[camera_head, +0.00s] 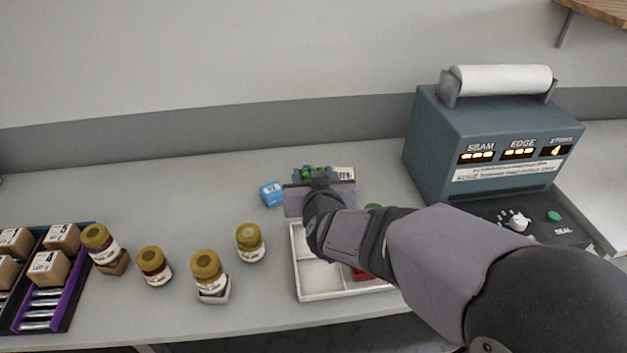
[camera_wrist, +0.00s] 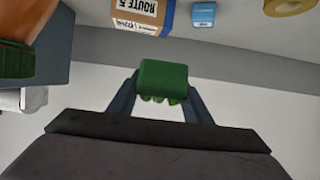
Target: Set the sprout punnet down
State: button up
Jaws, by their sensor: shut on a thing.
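The sprout punnet is a small green tub with green sprouts, and it shows in the wrist view (camera_wrist: 162,80) between my two dark fingers. My gripper (camera_wrist: 160,92) is shut on it. In the head view my gripper (camera_head: 318,174) is above the far side of the white tray, and the punnet (camera_head: 313,169) shows as a bit of green beyond it, mostly hidden. Whether the punnet touches the surface below cannot be told. The white divided tray (camera_head: 297,270) stands on the counter, partly covered by my arm.
A blue box (camera_head: 271,194) and a ROUTE 5 carton (camera_wrist: 138,14) stand close by. Several jars, including one near the tray (camera_head: 250,243), stand left. A sealing machine (camera_head: 500,150) fills the right rear. A red item (camera_head: 361,275) lies in the tray. Counter left of the blue box is clear.

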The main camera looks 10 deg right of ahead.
jog(key=shift+r+p, duration=0.55)
jog(key=shift+r, duration=0.05)
jog(key=shift+w, duration=0.1)
jog(key=w+d+f, duration=0.1)
jog(key=w+d, duration=0.5)
jog(key=w, duration=0.4)
jog(key=w+d, duration=0.7)
jog(key=w, duration=0.3)
jog(key=w+d+f, duration=0.3)
jog(key=d+f, duration=0.3)
jog(key=d, duration=0.4)
jog(key=shift+s+a+f, duration=0.1)
jog(key=shift+a+f, duration=0.05)
jog(key=shift+f, duration=2.3)
jog(key=shift+a+f, duration=0.1)
jog(key=shift+f, duration=2.3)
